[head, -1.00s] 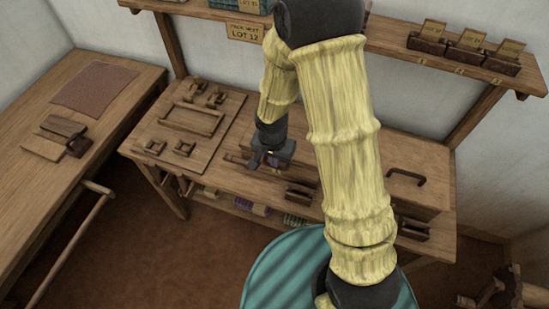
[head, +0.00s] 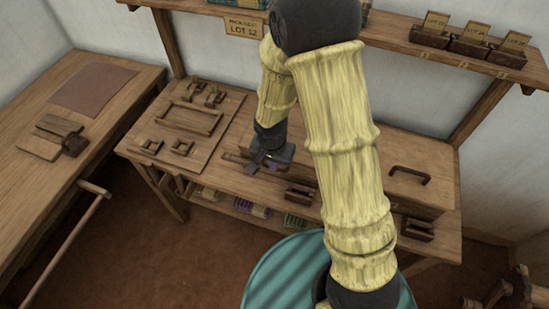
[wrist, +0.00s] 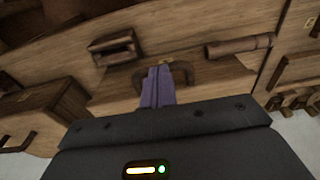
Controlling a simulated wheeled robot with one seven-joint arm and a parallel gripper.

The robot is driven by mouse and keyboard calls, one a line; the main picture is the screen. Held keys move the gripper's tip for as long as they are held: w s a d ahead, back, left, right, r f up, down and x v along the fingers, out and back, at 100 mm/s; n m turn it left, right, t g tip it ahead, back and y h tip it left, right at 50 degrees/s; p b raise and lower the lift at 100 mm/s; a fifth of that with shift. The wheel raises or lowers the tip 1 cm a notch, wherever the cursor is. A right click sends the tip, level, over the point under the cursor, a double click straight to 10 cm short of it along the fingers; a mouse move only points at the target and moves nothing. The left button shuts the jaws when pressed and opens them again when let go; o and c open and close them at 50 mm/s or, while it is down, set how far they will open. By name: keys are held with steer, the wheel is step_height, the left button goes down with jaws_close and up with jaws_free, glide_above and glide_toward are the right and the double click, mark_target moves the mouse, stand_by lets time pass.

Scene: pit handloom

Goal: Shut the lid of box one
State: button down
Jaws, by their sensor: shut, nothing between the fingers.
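My gripper (head: 262,165) is above the workbench in the head view, left of its middle; my arm hides part of the bench. In the wrist view its purple fingers (wrist: 157,88) are together and empty. A dark bow handle (wrist: 184,72) shows close behind the fingers, against a wooden face; I cannot tell whether they touch. In the head view a wooden box top (head: 392,188) with a black handle (head: 410,174) lies on the bench's right and looks shut. I see no number marking box one, so I cannot tell which box it is.
A board with wooden fittings (head: 188,120) lies on the bench's left. A small dark wooden block (head: 300,194) sits near the front edge. A shelf (head: 395,40) with small card boxes runs above. A side table (head: 60,195) stands left; brown floor lies between.

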steer(key=shift+s+f, duration=0.3)
steer(key=shift+s, duration=0.1)
step_height(320, 180, up, 14)
steer(key=s+a+p, duration=0.1)
steer(key=p, duration=0.1)
steer(key=shift+s+r+p, duration=0.2)
steer(key=shift+s+p, duration=0.05)
steer(key=shift+p, duration=0.1)
steer(key=s+d+r+n+t, duration=0.1)
steer(key=s+d+n, duration=0.4)
steer(key=d, duration=0.6)
steer(key=shift+s+d+r, duration=0.25)
steer(key=shift+d+r, duration=0.1)
steer(key=shift+r, duration=0.3)
stand_by(0.9)
